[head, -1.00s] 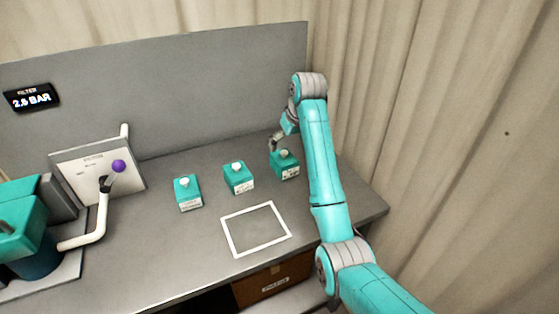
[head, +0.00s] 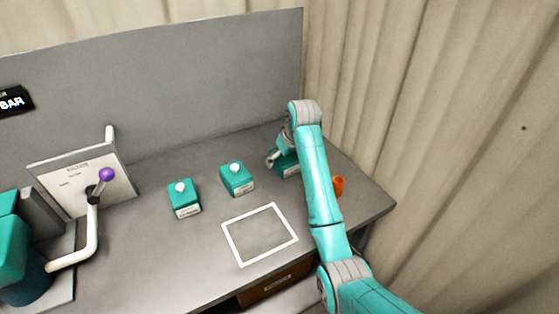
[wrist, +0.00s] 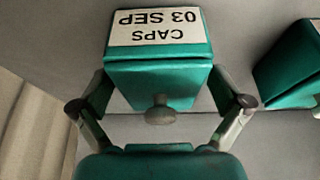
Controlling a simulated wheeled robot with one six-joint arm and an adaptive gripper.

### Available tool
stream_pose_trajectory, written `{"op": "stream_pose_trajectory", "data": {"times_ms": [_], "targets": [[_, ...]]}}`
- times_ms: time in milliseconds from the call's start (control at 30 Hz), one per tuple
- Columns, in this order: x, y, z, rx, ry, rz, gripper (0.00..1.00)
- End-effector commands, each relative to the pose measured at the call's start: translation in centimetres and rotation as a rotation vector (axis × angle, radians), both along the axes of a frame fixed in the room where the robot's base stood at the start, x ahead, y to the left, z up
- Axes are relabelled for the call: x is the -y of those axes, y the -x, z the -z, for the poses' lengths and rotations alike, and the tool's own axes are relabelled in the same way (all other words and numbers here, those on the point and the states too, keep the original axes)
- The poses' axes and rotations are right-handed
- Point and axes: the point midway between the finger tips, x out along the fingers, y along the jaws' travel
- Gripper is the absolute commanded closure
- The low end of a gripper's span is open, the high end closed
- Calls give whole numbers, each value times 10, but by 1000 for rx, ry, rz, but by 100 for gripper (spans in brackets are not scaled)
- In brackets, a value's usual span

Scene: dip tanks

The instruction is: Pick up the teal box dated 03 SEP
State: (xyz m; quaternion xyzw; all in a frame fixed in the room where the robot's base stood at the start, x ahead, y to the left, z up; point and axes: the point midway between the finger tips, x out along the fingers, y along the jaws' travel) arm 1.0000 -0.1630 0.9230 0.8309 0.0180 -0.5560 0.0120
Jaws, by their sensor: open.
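The teal box dated 03 SEP (wrist: 160,72) fills the middle of the wrist view, its white label upside down and reading CAPS 03 SEP. It has a round grey knob. My gripper (wrist: 165,108) is open, with one finger on each side of the box; I cannot tell whether they touch it. In the head view this box (head: 288,166) is the rightmost of three teal boxes, partly hidden behind my arm. My gripper (head: 273,158) is beside it there.
Two other teal boxes with pale knobs, the middle one (head: 237,179) and the left one (head: 184,198), stand to the left. A white square outline (head: 228,241) lies in front. An orange object (head: 338,186) is right of my arm. A panel with a purple-knobbed lever (head: 107,174) stands left.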

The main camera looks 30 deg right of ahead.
Motion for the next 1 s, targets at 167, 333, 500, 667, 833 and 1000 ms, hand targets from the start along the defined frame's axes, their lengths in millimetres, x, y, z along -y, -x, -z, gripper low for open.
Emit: {"op": "stream_pose_trajectory", "data": {"times_ms": [167, 333, 500, 667, 833, 1000], "targets": [[0, 0, 0, 1, 0, 0, 0], [0, 0, 0, 1, 0, 0, 43], [0, 0, -1, 1, 0, 0, 63], [0, 0, -1, 1, 0, 0, 63], [0, -1, -14, 3, 1, 0, 63], [0, -1, -45, 5, 1, 0, 63]]}}
